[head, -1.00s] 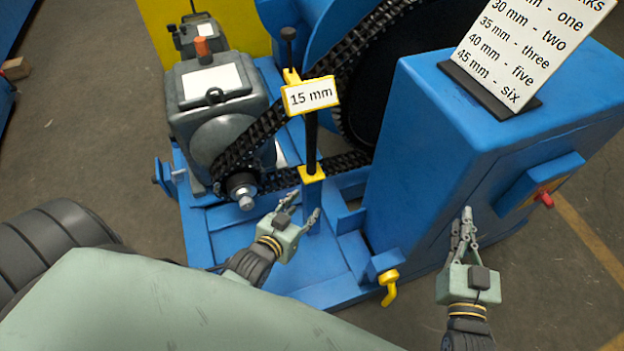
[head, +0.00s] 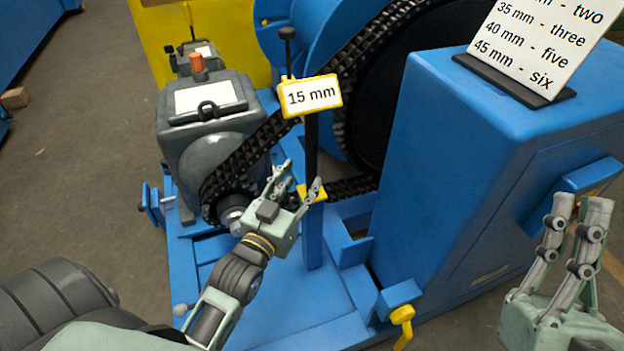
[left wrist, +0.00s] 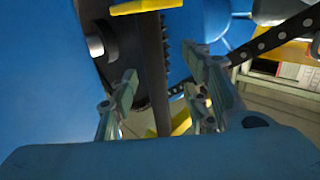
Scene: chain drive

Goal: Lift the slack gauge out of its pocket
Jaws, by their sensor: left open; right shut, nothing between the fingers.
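The slack gauge (head: 311,140) is a dark upright rod with a yellow-framed "15 mm" label, its foot at a yellow collar (head: 318,195) on a blue post (head: 314,238). My left gripper (head: 298,176) is open just above the collar. In the left wrist view the gauge rod (left wrist: 154,75) runs between the two spread fingers (left wrist: 160,75), with visible gaps on both sides. The rod's foot inside the pocket is hidden. My right gripper (head: 580,202) is shut and empty at the lower right, away from the gauge.
The chain (head: 240,155) runs close behind and left of the gauge, beside the grey motor (head: 205,120). A blue cabinet (head: 440,170) with a white sign (head: 535,45) stands to the right. A yellow hooked handle (head: 402,320) is at the front.

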